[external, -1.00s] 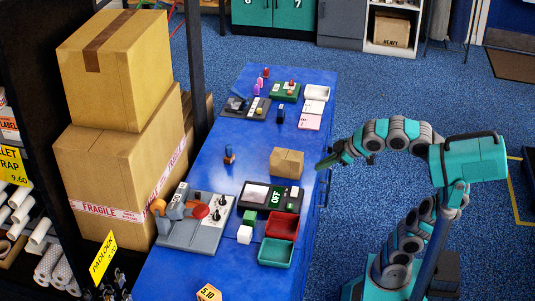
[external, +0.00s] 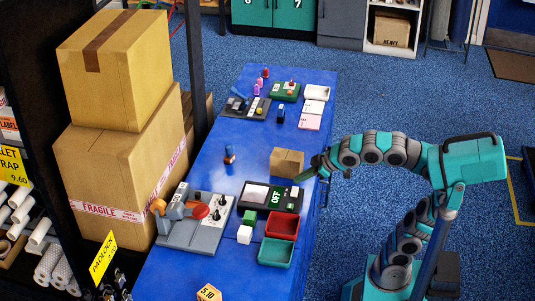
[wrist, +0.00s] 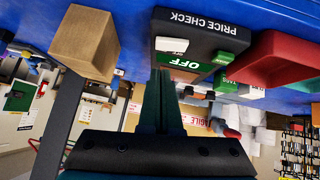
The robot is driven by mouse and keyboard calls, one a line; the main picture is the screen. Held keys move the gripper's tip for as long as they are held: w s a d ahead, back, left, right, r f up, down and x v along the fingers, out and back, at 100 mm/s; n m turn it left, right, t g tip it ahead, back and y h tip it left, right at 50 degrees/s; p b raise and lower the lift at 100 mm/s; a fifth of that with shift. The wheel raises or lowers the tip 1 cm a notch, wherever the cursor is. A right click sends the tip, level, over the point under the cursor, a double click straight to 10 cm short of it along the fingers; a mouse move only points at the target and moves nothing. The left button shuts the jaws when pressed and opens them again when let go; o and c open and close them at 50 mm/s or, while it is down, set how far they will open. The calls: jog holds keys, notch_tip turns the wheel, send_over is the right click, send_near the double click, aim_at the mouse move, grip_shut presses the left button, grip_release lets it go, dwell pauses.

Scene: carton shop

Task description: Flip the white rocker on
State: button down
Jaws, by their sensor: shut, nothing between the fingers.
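The white rocker (external: 294,191) sits near the right end of the black price-check unit (external: 249,203) on the blue table. In the wrist view the white rocker (wrist: 172,44) shows upside down on the unit (wrist: 195,38), just past my fingertips. The unit's green sign (external: 276,198) reads OFF. The sign also shows in the wrist view (wrist: 185,68). My gripper (external: 299,178) is shut and empty, above the table's right edge, close to the rocker. Its fingers show in the wrist view (wrist: 161,74). I cannot tell whether they touch the unit; a gap seems to remain.
A small cardboard box (external: 287,162) stands just behind the unit, beside my gripper. A red tray (external: 282,225), a green tray (external: 276,252), a green cube (external: 250,217) and a white cube (external: 244,234) lie in front. A grey lever panel (external: 205,235) is to the left.

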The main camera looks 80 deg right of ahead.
aim_at(292, 191)
jog(key=shift+d+f, duration=0.2)
jog(key=shift+f, duration=1.3)
jog(key=shift+d+f+y, duration=0.15)
jog(key=shift+f+y, duration=0.15)
jog(key=shift+a, duration=0.2)
jog(key=shift+a+r, duration=0.1)
jog(key=shift+a, duration=0.5)
